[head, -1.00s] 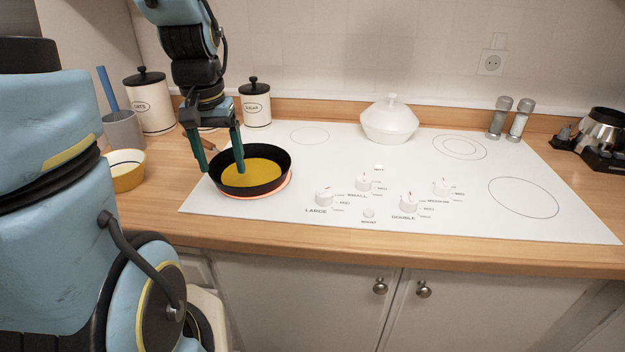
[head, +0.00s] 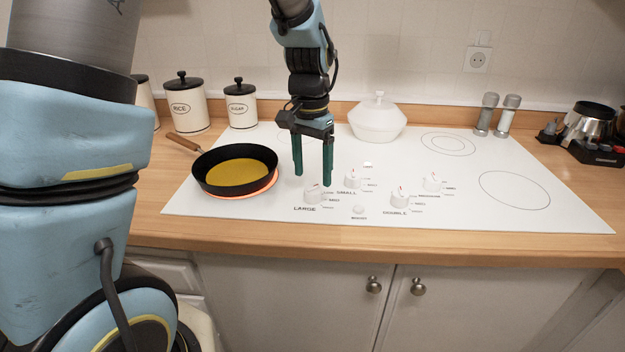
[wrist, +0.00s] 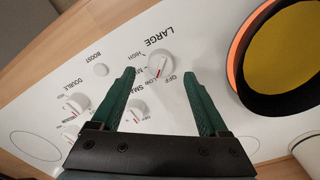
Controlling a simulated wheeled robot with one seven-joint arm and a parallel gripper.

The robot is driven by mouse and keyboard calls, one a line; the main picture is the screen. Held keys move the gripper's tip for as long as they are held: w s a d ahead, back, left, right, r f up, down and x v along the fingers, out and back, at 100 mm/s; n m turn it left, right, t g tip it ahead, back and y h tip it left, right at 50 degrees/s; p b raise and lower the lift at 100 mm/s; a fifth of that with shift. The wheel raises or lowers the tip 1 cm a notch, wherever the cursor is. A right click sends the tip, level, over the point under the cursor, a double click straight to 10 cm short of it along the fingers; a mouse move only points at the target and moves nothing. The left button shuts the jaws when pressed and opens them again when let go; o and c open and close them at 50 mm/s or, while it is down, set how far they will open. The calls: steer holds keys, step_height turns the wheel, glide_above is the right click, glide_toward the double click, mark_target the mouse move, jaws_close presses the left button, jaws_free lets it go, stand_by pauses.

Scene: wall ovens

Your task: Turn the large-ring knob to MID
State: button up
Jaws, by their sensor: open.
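The large-ring knob (head: 314,194) is a white dial above the word LARGE on the white cooktop (head: 240,209). It also shows in the wrist view (wrist: 160,64), just beyond and between the fingertips, with a red pointer mark; I cannot tell its exact setting. My gripper (head: 312,179) is open and empty, pointing down behind and above this knob, with its green fingers apart. In the wrist view the fingers (wrist: 160,75) do not clasp the knob.
A black pan (head: 236,185) with yellow contents sits on a red-glowing ring at the left. Other knobs, small (head: 353,178), double (head: 400,198) and medium (head: 432,183), stand to the right. A white lidded pot (head: 377,121) is behind. The cooktop's right side is mostly clear.

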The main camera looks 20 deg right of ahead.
mark_target(313, 187)
steer(key=shift+f, duration=1.8)
jaws_close()
